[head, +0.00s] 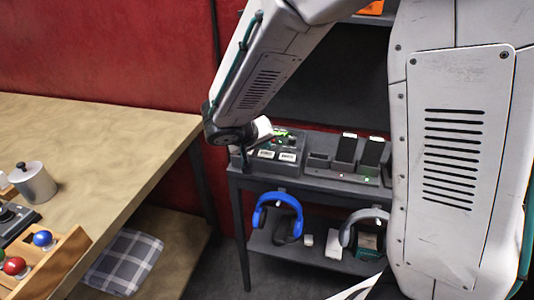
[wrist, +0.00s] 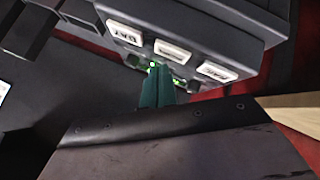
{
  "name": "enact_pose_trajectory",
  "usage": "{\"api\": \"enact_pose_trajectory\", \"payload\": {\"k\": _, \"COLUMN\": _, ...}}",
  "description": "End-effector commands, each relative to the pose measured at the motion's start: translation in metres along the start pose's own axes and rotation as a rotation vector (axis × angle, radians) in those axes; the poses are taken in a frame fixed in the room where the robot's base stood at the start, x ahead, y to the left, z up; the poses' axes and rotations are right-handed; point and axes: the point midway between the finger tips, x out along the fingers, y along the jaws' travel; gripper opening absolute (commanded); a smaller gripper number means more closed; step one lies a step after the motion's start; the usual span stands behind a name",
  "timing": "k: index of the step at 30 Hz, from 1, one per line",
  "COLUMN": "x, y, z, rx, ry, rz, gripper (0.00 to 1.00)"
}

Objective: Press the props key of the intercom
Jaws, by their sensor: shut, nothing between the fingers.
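The intercom (head: 291,144) is a dark box with white keys on the left end of the shelf's top, partly hidden behind my arm in the head view. In the wrist view the intercom (wrist: 190,25) shows three white labelled keys: a left key (wrist: 125,32), a middle key (wrist: 172,52) and a right key (wrist: 217,71). Their labels are tilted and too small to read surely, so I cannot tell which is props. A green light glows by the keys. My gripper (wrist: 155,72) is shut and empty, its teal fingertips close to the intercom's lit edge; I cannot tell whether they touch.
Docks with dark handsets (head: 344,152) stand right of the intercom. Blue headphones (head: 278,212) and grey headphones (head: 352,228) hang below. A wooden table (head: 110,130) with a metal pot (head: 35,183) and a box of coloured knobs (head: 45,262) is at left.

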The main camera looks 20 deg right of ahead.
Motion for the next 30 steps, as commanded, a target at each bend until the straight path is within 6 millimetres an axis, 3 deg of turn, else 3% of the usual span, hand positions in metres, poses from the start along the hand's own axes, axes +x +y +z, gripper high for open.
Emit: {"api": "enact_pose_trajectory", "payload": {"k": 30, "x": 0.0064, "y": -0.0046, "z": 0.0034, "rx": 0.0, "ry": 0.0, "rz": 0.0, "gripper": 0.0}}
